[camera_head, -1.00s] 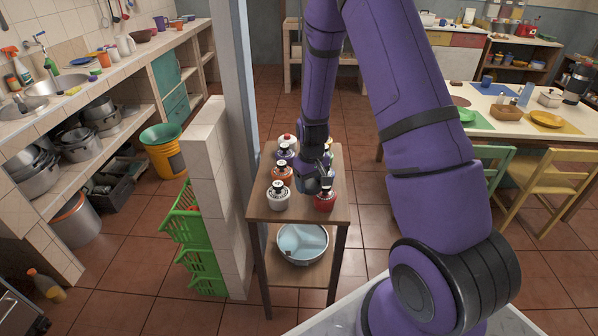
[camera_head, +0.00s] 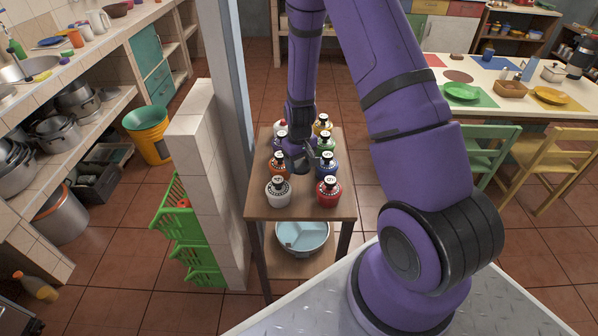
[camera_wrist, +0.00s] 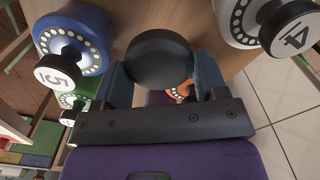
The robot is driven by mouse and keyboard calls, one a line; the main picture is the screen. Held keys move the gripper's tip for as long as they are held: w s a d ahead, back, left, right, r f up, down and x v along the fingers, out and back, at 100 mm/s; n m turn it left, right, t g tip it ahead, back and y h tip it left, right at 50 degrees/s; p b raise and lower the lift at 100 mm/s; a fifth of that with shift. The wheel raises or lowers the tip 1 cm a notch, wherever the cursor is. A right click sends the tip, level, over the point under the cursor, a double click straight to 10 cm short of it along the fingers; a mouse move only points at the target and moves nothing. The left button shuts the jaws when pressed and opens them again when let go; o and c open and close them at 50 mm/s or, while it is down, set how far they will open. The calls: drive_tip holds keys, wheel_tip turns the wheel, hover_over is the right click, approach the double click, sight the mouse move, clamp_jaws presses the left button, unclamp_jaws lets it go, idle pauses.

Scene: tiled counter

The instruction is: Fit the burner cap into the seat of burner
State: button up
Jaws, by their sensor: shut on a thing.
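My gripper (camera_head: 303,160) is over the middle of a small wooden table, between its two rows of coloured burners. In the wrist view my gripper (camera_wrist: 161,78) is shut on a black round cap (camera_wrist: 157,58), with a blue-grey finger on each side. The cap shows a plain dark disc face, and I see no number on it. I cannot tell which burner has an empty seat.
On the table (camera_head: 300,212) stand the white (camera_head: 278,192), red (camera_head: 329,192), orange (camera_head: 278,166) and green (camera_head: 326,143) burners, among others, close to my gripper. A tiled wall end (camera_head: 205,150) rises left of the table. A basin (camera_head: 302,238) sits on the lower shelf.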

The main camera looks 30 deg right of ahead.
sight(300, 182)
drive_tip(key=shift+f, duration=3.1)
drive_tip(key=shift+f, duration=0.15)
drive_tip(key=o, duration=0.7)
drive_tip(key=shift+o, duration=0.2)
